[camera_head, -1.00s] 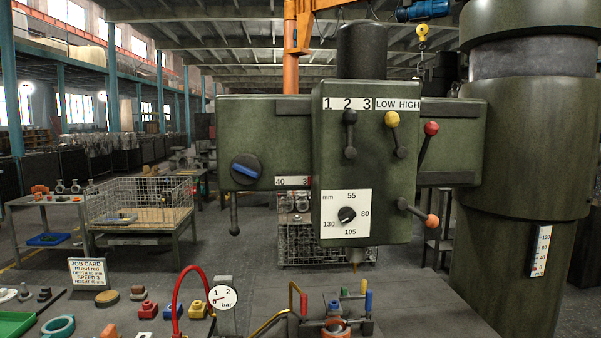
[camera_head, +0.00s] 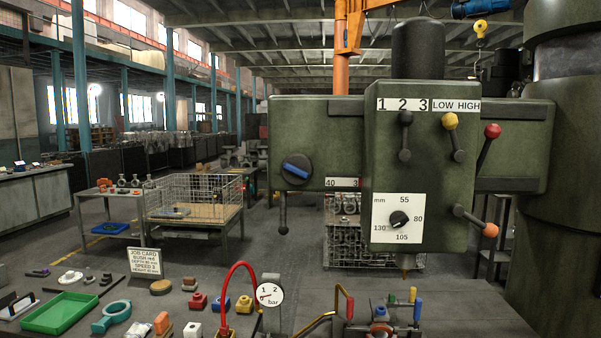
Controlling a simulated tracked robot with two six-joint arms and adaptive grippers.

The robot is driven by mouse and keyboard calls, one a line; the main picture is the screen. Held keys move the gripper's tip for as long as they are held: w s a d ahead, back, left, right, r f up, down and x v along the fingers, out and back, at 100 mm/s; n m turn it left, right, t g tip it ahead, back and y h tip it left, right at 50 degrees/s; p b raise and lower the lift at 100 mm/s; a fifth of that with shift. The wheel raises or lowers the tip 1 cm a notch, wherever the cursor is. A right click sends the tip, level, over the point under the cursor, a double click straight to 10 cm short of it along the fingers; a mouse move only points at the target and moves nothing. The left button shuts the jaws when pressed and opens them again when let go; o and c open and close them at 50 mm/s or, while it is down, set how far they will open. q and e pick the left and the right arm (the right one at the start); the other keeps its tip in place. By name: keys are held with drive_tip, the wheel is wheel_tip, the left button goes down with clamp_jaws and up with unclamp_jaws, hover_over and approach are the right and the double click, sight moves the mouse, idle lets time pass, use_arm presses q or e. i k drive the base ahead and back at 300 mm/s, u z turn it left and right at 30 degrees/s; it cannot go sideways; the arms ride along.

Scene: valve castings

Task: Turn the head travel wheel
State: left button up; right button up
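The green drill head (camera_head: 420,165) hangs on its arm in the upper right. A dark round wheel (camera_head: 296,168) with a blue bar handle across it sits on the left part of this arm; it appears to be the head travel wheel. Its blue bar slopes down to the right. A white scale strip (camera_head: 342,184) reading 40 and 3 lies to the right of the wheel. A thin dark lever (camera_head: 283,213) hangs below the wheel. Neither of my grippers is in view, and nothing touches the wheel.
Levers with black, yellow, red and orange knobs and a mm dial (camera_head: 398,218) are on the head. Below stand a pressure gauge (camera_head: 269,293) with a red hose, a job card (camera_head: 145,262), a green tray (camera_head: 62,313) and several small blocks. A wire crate (camera_head: 194,199) stands behind.

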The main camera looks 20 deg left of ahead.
sight(295, 169)
drive_tip(key=i, duration=0.85)
